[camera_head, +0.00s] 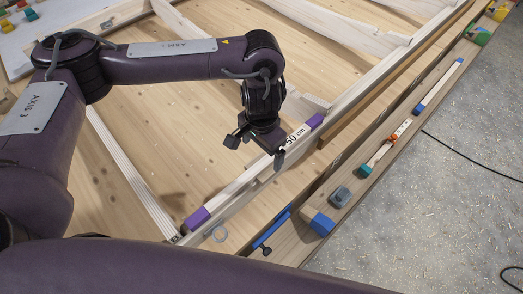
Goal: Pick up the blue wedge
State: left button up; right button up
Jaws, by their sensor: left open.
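A blue block (322,224), which looks like the blue wedge, sits on the near end of the long wooden plank at the lower right. Its exact shape is hard to tell at this size. My left gripper (256,149) points down over the wooden frame, with its dark fingers apart and nothing seen between them. It is up and to the left of the blue block, clear of it. My right gripper is not in view.
A grey-blue block (341,196) lies close to the blue one. A blue tool with a dark handle (271,231) is to its left. A folding rule (383,151) and a blue-ended bar (438,86) lie farther along the plank. The grey floor (440,200) is mostly clear, with a black cable.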

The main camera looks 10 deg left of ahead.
aim_at(321, 224)
jog(key=k+l, duration=0.15)
jog(key=k, duration=0.35)
jog(key=k+l, duration=0.15)
jog(key=k, duration=0.35)
jog(key=k+l, duration=0.15)
jog(key=k, duration=0.3)
